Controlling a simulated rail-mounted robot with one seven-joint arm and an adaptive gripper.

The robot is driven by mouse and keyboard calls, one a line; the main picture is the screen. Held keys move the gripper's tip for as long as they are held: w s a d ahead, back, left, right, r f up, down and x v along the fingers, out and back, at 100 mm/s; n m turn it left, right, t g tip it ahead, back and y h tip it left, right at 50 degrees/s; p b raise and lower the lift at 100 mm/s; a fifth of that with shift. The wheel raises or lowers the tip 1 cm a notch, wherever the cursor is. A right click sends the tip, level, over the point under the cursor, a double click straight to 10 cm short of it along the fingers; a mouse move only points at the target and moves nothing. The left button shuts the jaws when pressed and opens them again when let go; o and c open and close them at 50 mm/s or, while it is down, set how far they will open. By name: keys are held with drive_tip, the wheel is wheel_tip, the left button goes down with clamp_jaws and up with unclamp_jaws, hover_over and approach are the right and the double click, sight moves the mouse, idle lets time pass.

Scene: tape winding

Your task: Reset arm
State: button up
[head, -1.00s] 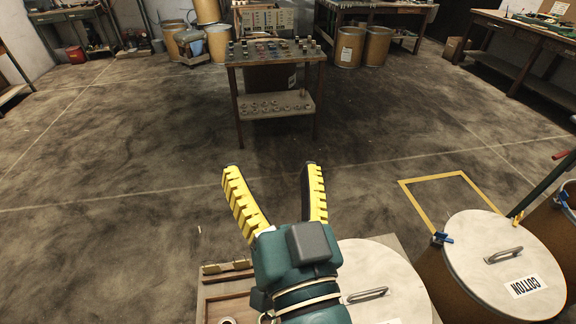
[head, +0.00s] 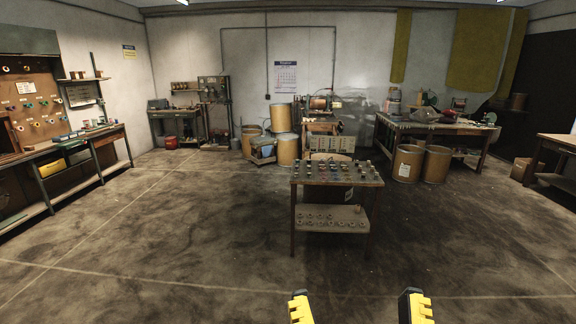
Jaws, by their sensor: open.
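My gripper (head: 357,297) shows at the bottom edge of the head view, right of centre. Only the ends of its two yellow and black fingers are in the picture. They stand wide apart with nothing between them, and bare floor shows in the gap. The rest of my gripper and arm is below the frame.
A small two-shelf table (head: 335,230) with several spools stands ahead on the open floor (head: 200,230). A workbench (head: 62,165) runs along the left wall. Tan drums (head: 407,163) stand before a cluttered table (head: 450,130) at the back right. Another table (head: 556,143) is at far right.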

wheel_tip(320, 180, up, 33)
drive_tip(key=p, duration=2.9)
drive_tip(key=shift+f, duration=0.15)
